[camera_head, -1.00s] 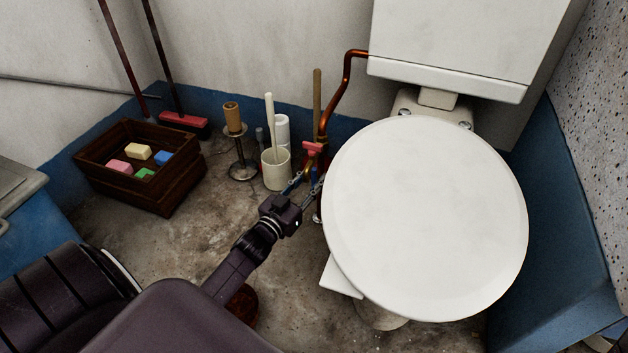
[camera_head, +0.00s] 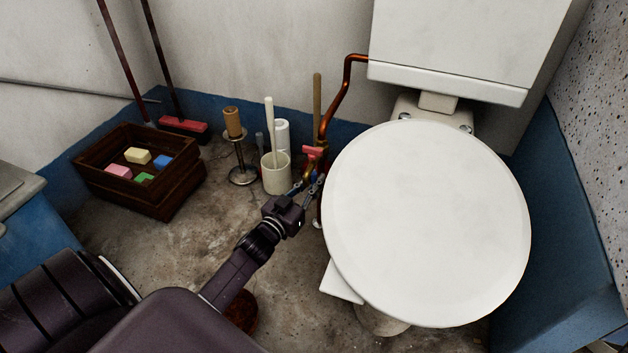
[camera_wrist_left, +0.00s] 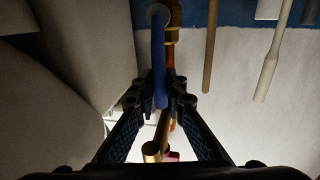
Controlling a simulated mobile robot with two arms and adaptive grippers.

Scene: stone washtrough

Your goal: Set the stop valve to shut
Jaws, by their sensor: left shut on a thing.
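The pipe fitting stands beside the toilet, below a copper pipe (camera_head: 348,90). It has a brass body and a red handle (camera_head: 315,152). In the left wrist view a blue lever (camera_wrist_left: 159,60) runs down between the fingertips of my left gripper (camera_wrist_left: 161,82), and a brass part (camera_wrist_left: 156,140) lies below it with a bit of red. My left gripper (camera_head: 309,183) is shut on the blue lever. In the head view the fingers mostly hide the lever, so its exact angle is unclear. My right gripper is not in view.
The toilet lid (camera_head: 425,222) is close on the right. A white brush pot (camera_head: 276,174), a stand with a brown roll (camera_head: 234,123) and a wooden stick (camera_head: 317,95) are behind the gripper. A wooden crate (camera_head: 150,195) stands left. The floor between is bare.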

